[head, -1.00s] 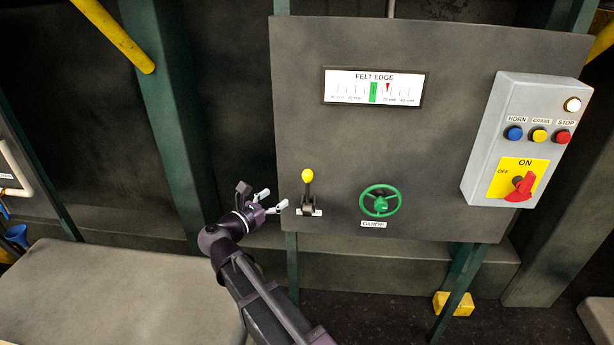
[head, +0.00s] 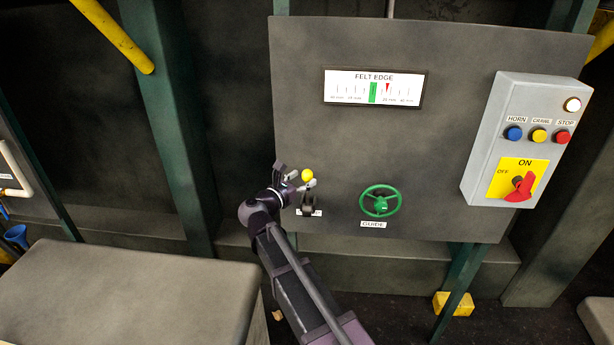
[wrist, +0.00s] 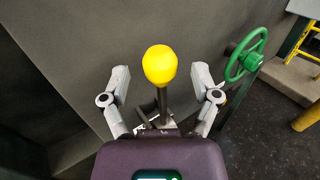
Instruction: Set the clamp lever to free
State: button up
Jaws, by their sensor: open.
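The clamp lever has a yellow ball knob (head: 307,175) on a dark stem and stands upright on the grey panel. In the wrist view the knob (wrist: 160,65) shows at the centre, with its stem running down to a small base with a label plate. My gripper (head: 303,182) is at the lever. In the wrist view my gripper (wrist: 160,84) is open, with one finger on each side of the lever and a visible gap to the knob on both sides. The label's words are partly hidden and too small to read.
A green GUIDE handwheel (head: 380,201) sits to the right of the lever. A FELT EDGE gauge (head: 373,88) is above. A grey control box (head: 526,140) with buttons and a red switch is at the right. A grey block (head: 130,295) lies at lower left.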

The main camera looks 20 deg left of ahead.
jog(key=shift+x, duration=1)
grip_shut()
